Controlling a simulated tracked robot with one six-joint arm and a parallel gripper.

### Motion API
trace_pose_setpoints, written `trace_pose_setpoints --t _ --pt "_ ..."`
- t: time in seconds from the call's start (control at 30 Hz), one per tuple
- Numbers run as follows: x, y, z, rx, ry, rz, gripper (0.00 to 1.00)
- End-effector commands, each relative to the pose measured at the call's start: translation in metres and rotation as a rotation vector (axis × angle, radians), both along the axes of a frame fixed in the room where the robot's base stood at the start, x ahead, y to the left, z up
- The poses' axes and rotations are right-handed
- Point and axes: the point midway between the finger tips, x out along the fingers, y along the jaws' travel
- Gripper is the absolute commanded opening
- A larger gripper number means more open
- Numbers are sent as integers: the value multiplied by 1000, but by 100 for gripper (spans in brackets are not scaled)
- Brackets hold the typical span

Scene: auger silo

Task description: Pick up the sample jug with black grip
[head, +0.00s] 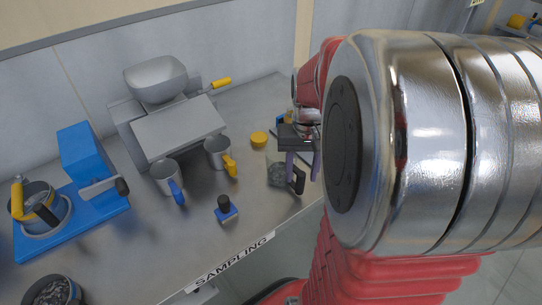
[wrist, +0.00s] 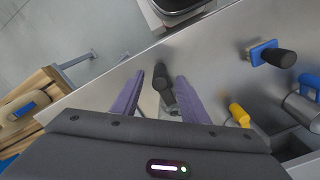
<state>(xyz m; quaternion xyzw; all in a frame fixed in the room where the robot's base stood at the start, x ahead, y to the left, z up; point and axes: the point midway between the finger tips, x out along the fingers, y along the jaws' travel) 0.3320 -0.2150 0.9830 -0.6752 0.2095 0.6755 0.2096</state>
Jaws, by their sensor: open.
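The sample jug with black grip stands near the right part of the steel bench in the head view; its clear, dark-filled body (head: 277,174) is left of its black grip (head: 298,181). My gripper (head: 302,174) is above and around the grip, with purple fingers pointing down. In the wrist view my gripper (wrist: 168,80) is open, and the black grip (wrist: 163,84) shows between the two fingers. I cannot tell whether either finger touches it. The jug's body is mostly hidden in the wrist view.
Jugs with a blue grip (head: 178,192) and a yellow grip (head: 230,166) stand to the left. A blue-based block with a black knob (head: 226,210) lies nearer the bench edge. A yellow disc (head: 259,139) is behind. A grey machine (head: 180,128) and a blue grinder (head: 85,160) stand farther left.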

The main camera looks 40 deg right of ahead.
Motion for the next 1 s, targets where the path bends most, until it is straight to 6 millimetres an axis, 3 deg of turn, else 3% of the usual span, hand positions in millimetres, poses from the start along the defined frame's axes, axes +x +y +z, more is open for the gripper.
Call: trace_pose_setpoints --t 0.2,0.73,1.0 --pt "0 0 -22 1 1 0 40" --pt "0 1 -22 -1 -1 2 40" --pt "0 1 -22 0 0 2 23"
